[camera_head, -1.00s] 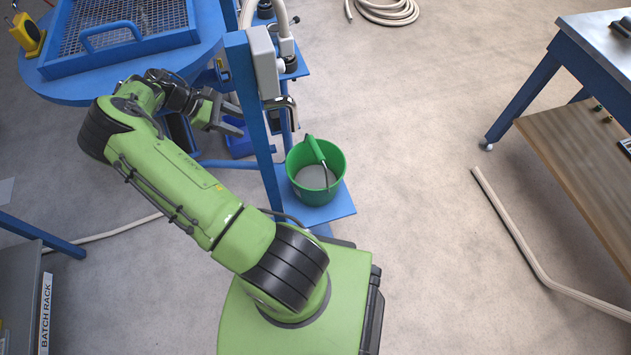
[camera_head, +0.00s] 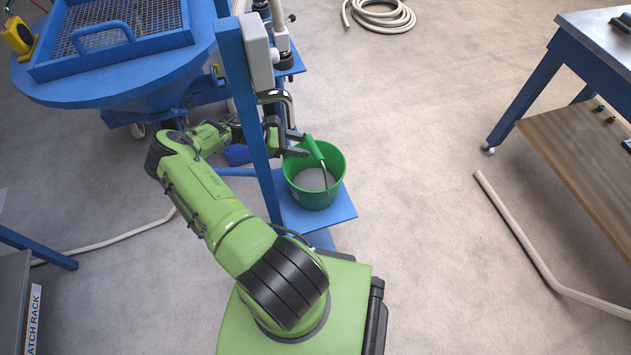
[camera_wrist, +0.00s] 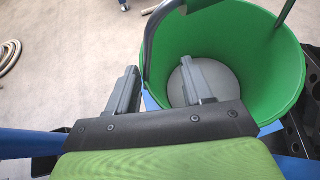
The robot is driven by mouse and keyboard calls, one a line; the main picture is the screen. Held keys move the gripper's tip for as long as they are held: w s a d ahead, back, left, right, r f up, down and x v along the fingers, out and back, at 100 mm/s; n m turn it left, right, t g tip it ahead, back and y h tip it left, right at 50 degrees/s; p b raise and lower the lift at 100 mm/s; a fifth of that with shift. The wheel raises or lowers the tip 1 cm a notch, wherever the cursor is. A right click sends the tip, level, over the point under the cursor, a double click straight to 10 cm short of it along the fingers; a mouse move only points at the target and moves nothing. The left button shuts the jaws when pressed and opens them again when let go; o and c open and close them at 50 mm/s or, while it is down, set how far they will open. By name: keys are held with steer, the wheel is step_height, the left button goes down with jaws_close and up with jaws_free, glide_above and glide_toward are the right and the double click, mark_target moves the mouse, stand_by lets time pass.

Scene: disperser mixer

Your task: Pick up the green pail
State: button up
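The green pail (camera_head: 328,187) stands on a low blue shelf (camera_head: 338,213) in the head view. It has a green grip (camera_head: 315,150) on a thin handle raised above its opening, and a pale grey bottom or content inside. My gripper (camera_head: 303,146) is at the pail's upper left, close to the grip, with its fingers pointing right. In the wrist view the pail (camera_wrist: 262,62) fills the upper right. I cannot tell whether either finger touches the pail.
A workbench (camera_head: 590,60) is at right.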

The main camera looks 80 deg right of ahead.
steer(key=shift+x, duration=1.15)
steer(key=shift+a, duration=0.1)
steer(key=c, duration=0.9)
steer(key=shift+f, duration=0.1)
jaws_close()
steer(key=shift+w+a, duration=0.1)
